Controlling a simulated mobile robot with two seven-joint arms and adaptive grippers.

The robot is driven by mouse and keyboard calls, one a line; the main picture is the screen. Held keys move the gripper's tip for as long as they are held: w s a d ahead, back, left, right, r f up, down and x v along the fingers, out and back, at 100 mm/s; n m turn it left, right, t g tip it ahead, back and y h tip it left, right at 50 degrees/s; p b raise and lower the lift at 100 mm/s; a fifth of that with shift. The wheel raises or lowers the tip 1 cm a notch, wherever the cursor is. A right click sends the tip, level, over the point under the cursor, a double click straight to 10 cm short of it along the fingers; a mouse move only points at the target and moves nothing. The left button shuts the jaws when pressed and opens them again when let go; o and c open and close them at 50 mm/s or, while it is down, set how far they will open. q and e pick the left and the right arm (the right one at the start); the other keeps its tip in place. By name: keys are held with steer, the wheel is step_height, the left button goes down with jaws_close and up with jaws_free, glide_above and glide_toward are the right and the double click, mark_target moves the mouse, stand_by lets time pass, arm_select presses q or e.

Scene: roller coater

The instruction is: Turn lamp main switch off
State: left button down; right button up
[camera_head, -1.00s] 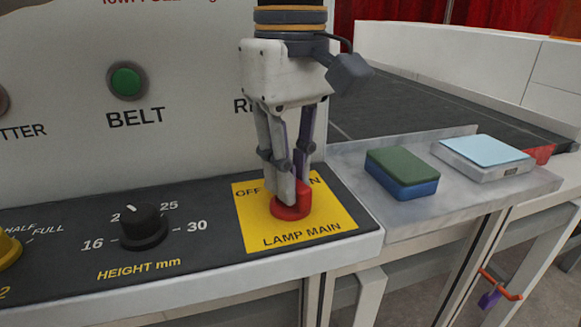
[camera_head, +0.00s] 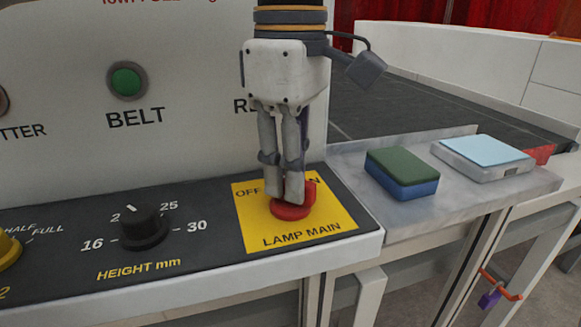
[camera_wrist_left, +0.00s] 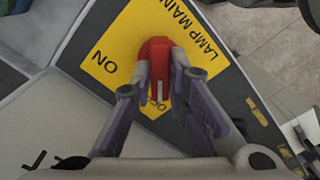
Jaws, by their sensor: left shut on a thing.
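The red lamp main switch (camera_head: 291,209) sits on a yellow plate (camera_head: 335,223) marked OFF, ON and LAMP MAIN, on the dark sloping panel. My left gripper (camera_head: 286,196) points down from above with its fingers closed on the switch's raised handle. In the left wrist view the red switch (camera_wrist_left: 155,58) lies between the fingertips (camera_wrist_left: 160,72), and its handle runs toward the OFF label, which is partly covered. In the head view the fingers hide part of the handle. My right gripper does not show.
A black height knob (camera_head: 143,226) stands left of the plate, and a green BELT button (camera_head: 126,81) is on the upright panel. A green and blue sponge (camera_head: 402,172) and a pale blue-topped block (camera_head: 483,157) lie on the grey ledge to the right.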

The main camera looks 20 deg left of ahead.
arm_select(q)
steer(key=shift+r, duration=0.1)
steer(key=c, duration=1.6)
jaws_free()
steer(key=shift+o, duration=0.2)
step_height(320, 180, up, 12)
